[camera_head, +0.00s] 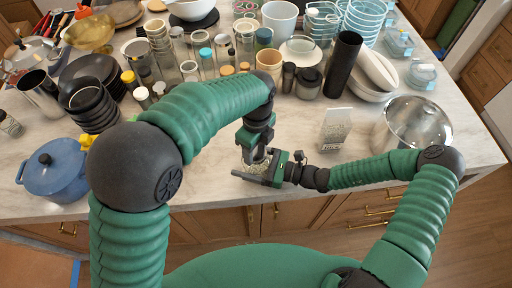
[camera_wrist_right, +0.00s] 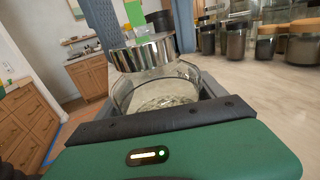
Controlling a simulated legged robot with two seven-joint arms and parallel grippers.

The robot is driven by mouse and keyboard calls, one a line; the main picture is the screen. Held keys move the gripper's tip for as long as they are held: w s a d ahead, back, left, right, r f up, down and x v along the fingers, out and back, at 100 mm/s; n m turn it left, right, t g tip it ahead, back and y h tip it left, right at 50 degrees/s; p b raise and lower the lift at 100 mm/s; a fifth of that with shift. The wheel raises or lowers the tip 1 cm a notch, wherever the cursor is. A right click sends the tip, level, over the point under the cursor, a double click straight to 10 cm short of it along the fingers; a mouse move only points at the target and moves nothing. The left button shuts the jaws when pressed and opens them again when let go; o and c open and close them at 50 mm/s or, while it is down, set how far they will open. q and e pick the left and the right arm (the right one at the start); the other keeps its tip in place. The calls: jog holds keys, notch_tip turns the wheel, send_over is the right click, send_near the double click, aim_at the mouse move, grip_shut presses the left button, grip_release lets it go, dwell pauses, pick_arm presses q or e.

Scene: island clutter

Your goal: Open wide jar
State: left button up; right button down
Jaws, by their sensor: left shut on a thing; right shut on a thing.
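The wide jar (camera_wrist_right: 155,92) is clear glass with pale contents, and it sits between the fingers of my right gripper (camera_wrist_right: 155,112). In the head view the jar (camera_head: 255,159) is small and partly hidden by both grippers, near the counter's front edge. My right gripper (camera_head: 264,175) is shut on the jar. A shiny metal lid (camera_wrist_right: 142,53) is above the jar's rim, slightly tilted, and the rim shows below it. My left gripper (camera_head: 253,145) comes down from above and is shut on the lid. Whether lid and rim touch anywhere is unclear.
A box grater (camera_head: 335,128) and a steel pot with a glass lid (camera_head: 412,125) stand to the right. A blue pot (camera_head: 54,172) is at the left front. Jars, cups and bowls crowd the back of the counter (camera_head: 205,190). Bare counter lies around the grater.

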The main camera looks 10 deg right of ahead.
pick_arm(q)
jog(key=shift+d+r+n, duration=0.2)
jog(key=shift+d+n, duration=0.2)
jog(key=shift+d, duration=0.05)
jog(key=o, duration=1.3)
jog(key=shift+o, duration=1.2)
jog(key=shift+a, duration=0.15)
jog(key=shift+a+f, duration=0.1)
